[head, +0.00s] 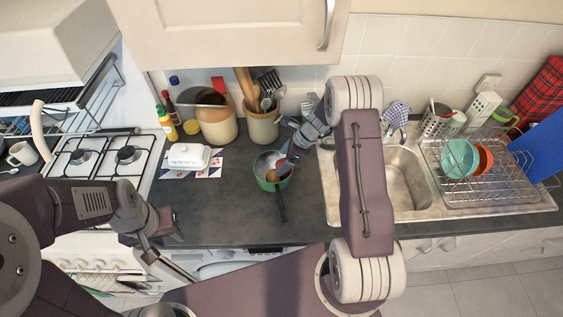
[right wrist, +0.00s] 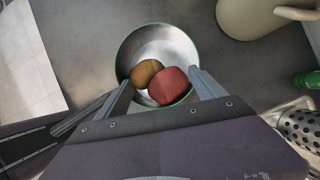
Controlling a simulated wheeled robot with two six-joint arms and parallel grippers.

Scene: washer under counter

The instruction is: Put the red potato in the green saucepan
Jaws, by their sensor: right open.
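The green saucepan (head: 259,168) stands on the dark counter with its handle towards the front edge. Its pale inside and green rim also show in the right wrist view (right wrist: 158,38). The red potato (right wrist: 168,86) appears within the pan's outline, beside a brown potato (right wrist: 146,72); I cannot tell whether it touches the pan's bottom. My right gripper (right wrist: 163,84) is open over the pan, with one finger on each side of the potatoes and a visible gap to the red one. My left gripper (head: 178,262) hangs low at the counter's front edge, away from the pan; its jaw opening is unclear.
A white butter dish (head: 189,156) is left of the pan. Utensil crock (head: 262,125) and brown jar (head: 216,122) stand behind. The sink (head: 408,178) and dish rack (head: 482,178) are to the right, the gas hob (head: 104,160) to the left.

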